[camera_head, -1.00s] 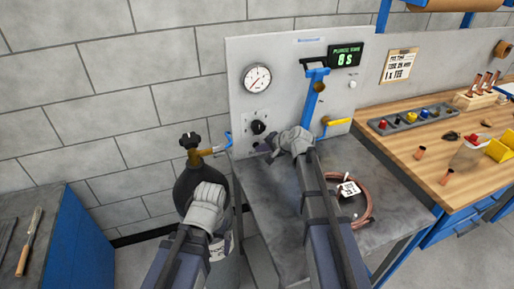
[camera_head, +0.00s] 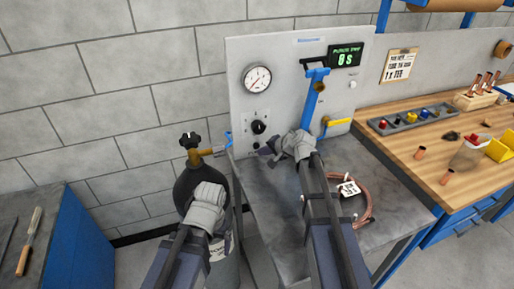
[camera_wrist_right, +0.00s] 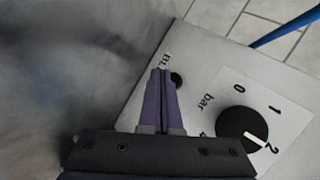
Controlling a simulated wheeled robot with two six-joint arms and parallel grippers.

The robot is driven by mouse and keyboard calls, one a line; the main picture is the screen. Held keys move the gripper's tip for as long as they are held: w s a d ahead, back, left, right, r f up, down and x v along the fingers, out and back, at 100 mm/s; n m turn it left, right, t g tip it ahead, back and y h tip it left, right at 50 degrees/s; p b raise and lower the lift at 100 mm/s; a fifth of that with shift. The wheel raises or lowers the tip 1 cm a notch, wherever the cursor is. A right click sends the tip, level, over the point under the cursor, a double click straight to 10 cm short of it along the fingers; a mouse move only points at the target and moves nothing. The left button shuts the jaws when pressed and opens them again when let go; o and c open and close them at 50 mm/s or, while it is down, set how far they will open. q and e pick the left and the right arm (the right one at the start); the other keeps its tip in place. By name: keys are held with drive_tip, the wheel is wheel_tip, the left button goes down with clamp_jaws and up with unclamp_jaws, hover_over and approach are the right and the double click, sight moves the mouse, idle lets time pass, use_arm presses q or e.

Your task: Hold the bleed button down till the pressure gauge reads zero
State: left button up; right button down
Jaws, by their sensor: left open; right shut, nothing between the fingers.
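The round white pressure gauge (camera_head: 256,79) is on the upright grey panel; its needle is too small to read exactly. The bleed button (camera_wrist_right: 177,81) is a small dark round knob beside a partly covered label in the right wrist view. My right gripper (camera_wrist_right: 160,72) is shut and empty, its fingertips just beside the button; I cannot tell if they touch it. In the head view this gripper (camera_head: 268,149) is low in front of the panel and the button is not clear. My left gripper (camera_head: 207,198) is open over the dark cylinder, its fingers mostly hidden.
A black regulator knob (camera_head: 259,127) with a bar scale is above the right gripper. A blue lever stand (camera_head: 313,95) and yellow valve handle (camera_head: 338,122) are to the right. A copper coil (camera_head: 366,205) lies on the grey bench. A gas cylinder (camera_head: 187,185) stands at left.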

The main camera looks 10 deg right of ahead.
drive_tip(key=shift+s+d, duration=0.25)
drive_tip(key=shift+s, duration=1)
drive_tip(key=shift+s+d, duration=0.25)
drive_tip(key=shift+s, duration=1)
